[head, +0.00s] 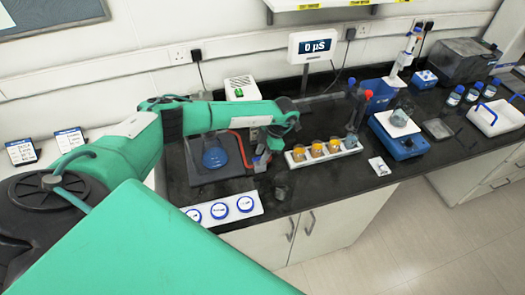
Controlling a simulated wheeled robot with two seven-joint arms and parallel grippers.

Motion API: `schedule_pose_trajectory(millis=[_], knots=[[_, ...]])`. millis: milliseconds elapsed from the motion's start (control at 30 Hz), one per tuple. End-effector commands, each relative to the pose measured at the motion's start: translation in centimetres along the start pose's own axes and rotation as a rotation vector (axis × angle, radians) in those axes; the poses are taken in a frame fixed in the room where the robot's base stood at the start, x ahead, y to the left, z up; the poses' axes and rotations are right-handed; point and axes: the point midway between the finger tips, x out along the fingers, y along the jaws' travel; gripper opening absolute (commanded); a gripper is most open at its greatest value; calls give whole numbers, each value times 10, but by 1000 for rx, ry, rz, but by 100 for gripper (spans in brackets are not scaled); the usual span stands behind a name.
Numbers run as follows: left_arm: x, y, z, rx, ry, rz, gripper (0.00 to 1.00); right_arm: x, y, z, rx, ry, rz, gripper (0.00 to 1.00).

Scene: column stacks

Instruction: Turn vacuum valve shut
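I cannot single out the vacuum valve for certain. A flask of blue liquid (215,156) stands on a dark tray (208,184) on the bench, with a red tube (240,148) curving beside it. My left arm reaches over the bench from the left, above and behind the flask. My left gripper (262,158) appears to hang below the wrist, just right of the red tube. Its fingers are small and dark, so I cannot tell whether they are open or touch anything. My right gripper is not in view.
A white panel with blue-ringed dials (220,209) lies at the bench's front edge. A white rack of amber-filled beakers (321,156) stands right of the gripper. A blue device (398,140) and bottles stand farther right. A display (312,46) stands behind.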

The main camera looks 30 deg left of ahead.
Motion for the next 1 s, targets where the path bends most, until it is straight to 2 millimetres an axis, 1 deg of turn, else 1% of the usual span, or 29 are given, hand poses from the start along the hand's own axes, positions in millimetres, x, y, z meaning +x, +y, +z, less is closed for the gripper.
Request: schedule_pose_trajectory(millis=[200,367,400,567,733,867,1000], knots=[[0,0,0,0,0,0,33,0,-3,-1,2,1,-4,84],[0,0,0,0,0,0,1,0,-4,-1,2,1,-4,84],[0,0,0,0,0,0,0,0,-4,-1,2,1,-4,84],[0,0,0,2,-1,1,0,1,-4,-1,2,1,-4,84],[1,0,1,27,-1,12,0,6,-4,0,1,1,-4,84],[2,0,1,77,-1,35,0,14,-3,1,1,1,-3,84],[4,-1,2,163,-1,71,0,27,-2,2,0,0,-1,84]])
